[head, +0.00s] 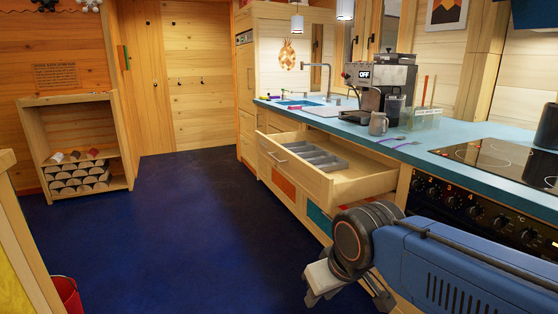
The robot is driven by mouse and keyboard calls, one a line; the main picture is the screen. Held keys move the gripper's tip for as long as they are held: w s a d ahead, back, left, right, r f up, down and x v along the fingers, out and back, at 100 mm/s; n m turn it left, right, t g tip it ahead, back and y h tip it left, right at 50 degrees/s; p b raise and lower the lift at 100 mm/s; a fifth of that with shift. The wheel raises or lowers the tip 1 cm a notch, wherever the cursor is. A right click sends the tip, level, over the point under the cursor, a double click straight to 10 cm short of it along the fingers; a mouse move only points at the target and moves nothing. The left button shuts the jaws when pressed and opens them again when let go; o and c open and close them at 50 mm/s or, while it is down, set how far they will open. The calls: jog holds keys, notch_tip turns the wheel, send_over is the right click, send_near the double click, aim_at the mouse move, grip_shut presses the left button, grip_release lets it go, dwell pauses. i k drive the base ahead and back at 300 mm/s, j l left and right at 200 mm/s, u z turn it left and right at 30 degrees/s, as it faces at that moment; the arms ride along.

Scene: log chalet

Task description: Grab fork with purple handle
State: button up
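Two small utensils lie on the blue counter (455,133) in front of the coffee machine. One utensil (391,139) has a purplish handle toward the counter's front edge. The other utensil (406,144) lies just to its right and also looks purplish. They are too small for me to tell which is a fork. My gripper (318,287) is low at the front, below the open drawer and well apart from the utensils. It points down and away from the counter. My arm partly hides it, and its opening is unclear.
An open drawer (345,186) with a grey divided tray (308,155) juts out below the counter. A grey mug (378,124), a coffee machine (382,82) and a clear holder (425,118) stand near the utensils. The stove (497,158) is to the right.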

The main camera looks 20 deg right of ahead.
aim_at(407, 144)
jog(key=z, duration=1.4)
